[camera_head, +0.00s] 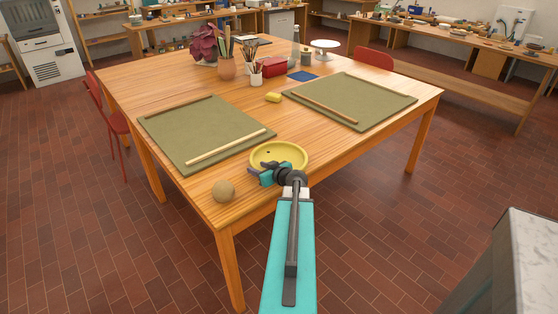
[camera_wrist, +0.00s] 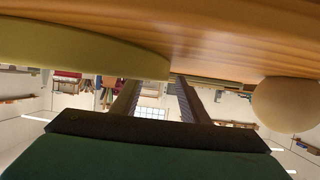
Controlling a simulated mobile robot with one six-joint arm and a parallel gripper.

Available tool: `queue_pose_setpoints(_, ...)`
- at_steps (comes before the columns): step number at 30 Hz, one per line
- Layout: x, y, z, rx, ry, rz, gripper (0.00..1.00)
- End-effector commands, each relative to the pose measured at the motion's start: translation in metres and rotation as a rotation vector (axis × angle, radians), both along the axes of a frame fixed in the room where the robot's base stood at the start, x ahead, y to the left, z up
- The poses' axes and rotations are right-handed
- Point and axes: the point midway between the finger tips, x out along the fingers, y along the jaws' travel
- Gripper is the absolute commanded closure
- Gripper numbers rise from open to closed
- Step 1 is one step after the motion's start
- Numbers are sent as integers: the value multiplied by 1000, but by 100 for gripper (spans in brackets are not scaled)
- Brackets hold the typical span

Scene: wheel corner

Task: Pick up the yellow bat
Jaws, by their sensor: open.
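The yellow bat (camera_head: 278,151) is a shallow round disc with small dark holes, lying flat near the front edge of the wooden table. Its near part is hidden behind my arm and gripper. In the wrist view, which looks upside down, its yellow rim (camera_wrist: 80,46) crosses the upper left. My gripper (camera_head: 264,174) is at the bat's near left side in the head view. In the wrist view, my gripper (camera_wrist: 155,92) has its two fingers apart, with the rim's end close to the tips. I cannot tell whether the rim is between them.
A tan clay ball (camera_head: 223,190) sits left of the bat at the table's (camera_head: 115,75) corner. Two green boards (camera_head: 195,125) with wooden sticks lie beyond. A yellow sponge (camera_head: 273,97), pots and brushes stand farther back. Red chairs (camera_head: 112,120) flank the table.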

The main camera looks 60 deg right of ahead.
Motion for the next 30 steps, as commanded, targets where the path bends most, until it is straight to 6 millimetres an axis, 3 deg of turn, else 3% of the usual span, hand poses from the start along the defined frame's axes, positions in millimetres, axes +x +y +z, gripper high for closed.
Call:
queue_pose_setpoints(15,0,0,0,0,0,0,59)
queue_pose_setpoints(23,0,0,0,0,0,0,100)
queue_pose_setpoints(30,0,0,1,-2,0,-1,100)
